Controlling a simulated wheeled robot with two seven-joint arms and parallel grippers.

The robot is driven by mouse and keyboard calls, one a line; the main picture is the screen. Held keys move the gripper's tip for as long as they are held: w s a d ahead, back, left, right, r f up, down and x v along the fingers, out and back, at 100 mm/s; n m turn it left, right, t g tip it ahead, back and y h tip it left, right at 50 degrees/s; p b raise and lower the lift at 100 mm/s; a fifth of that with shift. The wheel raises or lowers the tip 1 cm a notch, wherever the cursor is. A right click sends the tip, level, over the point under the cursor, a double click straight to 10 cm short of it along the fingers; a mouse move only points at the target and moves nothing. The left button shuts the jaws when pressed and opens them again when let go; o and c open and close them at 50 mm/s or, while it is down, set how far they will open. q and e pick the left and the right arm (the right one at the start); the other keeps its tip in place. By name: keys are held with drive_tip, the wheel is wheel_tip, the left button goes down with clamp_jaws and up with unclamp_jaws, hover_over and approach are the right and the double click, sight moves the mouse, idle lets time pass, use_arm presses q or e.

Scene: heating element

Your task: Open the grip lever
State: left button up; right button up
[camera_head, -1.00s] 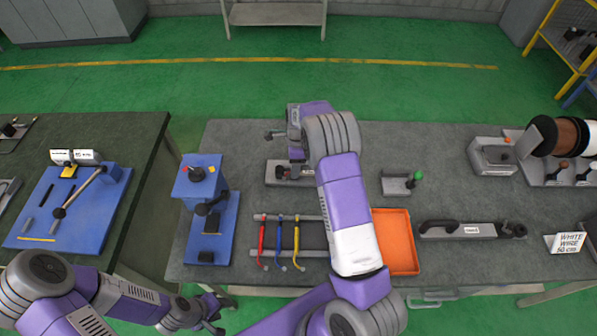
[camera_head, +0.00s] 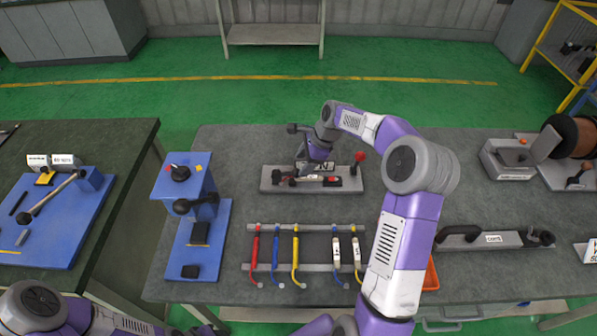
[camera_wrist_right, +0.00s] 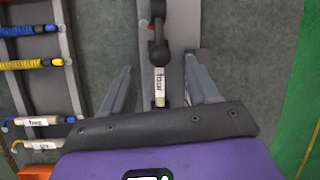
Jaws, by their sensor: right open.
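A grey fixture plate (camera_head: 350,183) lies at the back middle of the table. It carries dark clamp parts, a red-knobbed lever (camera_head: 359,160) at its right end and a white-labelled piece (camera_head: 314,177). I cannot tell for certain which part is the grip lever.
A rack with red, blue, yellow and white-labelled cables (camera_head: 295,257) lies in front of the fixture. A blue press stand (camera_head: 210,235) is at left. An orange tray (camera_head: 431,275) is mostly behind my right arm. A grey bar tool (camera_head: 490,240) lies at right.

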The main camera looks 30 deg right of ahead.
sight(298, 170)
drive_tip(key=shift+b+x, duration=0.3)
drive_tip(key=shift+x, duration=2)
drive_tip(key=shift+c, duration=0.4)
clamp_jaws()
